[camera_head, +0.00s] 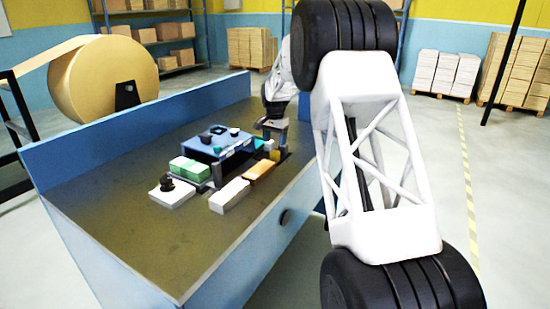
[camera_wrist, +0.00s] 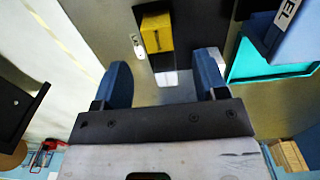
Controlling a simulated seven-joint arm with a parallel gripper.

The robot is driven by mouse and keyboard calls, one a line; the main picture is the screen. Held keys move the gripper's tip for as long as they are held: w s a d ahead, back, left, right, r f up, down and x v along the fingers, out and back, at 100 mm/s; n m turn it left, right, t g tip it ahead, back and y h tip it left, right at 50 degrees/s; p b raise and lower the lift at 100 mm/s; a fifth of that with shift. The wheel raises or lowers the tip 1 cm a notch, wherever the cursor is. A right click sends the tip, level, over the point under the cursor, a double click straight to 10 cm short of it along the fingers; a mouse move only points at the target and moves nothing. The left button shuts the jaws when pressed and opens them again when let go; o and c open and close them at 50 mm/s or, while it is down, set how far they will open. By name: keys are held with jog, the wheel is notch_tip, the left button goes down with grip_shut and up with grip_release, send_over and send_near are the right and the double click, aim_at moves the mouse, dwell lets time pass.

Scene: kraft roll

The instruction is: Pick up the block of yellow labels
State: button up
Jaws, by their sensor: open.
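The block of yellow labels (camera_wrist: 157,32) sits in a dark holder at the top middle of the wrist view. In the head view a small yellow patch (camera_head: 275,153), seemingly the same block, shows below my gripper at the far end of the bench. My gripper (camera_wrist: 163,66) is open, with its two blue fingers spread and nothing between them. In the wrist view the yellow block lies beyond the fingertips, roughly in line with the gap. In the head view my gripper (camera_head: 273,129) is above the bench, partly hard to make out.
A blue organizer (camera_head: 222,146) stands left of my gripper; a teal tray (camera_wrist: 245,72) shows beside it. A brown block (camera_head: 260,169), a white box (camera_head: 229,195), green-topped stacks (camera_head: 190,169) and a white pad (camera_head: 171,193) lie nearer. The bench's front left is clear.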

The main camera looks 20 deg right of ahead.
aim_at(275, 152)
jog(key=shift+f, duration=1.3)
jog(key=shift+s+f, duration=0.15)
jog(key=shift+f, duration=2.45)
jog(key=c, duration=1.1)
jog(key=shift+r, duration=0.15)
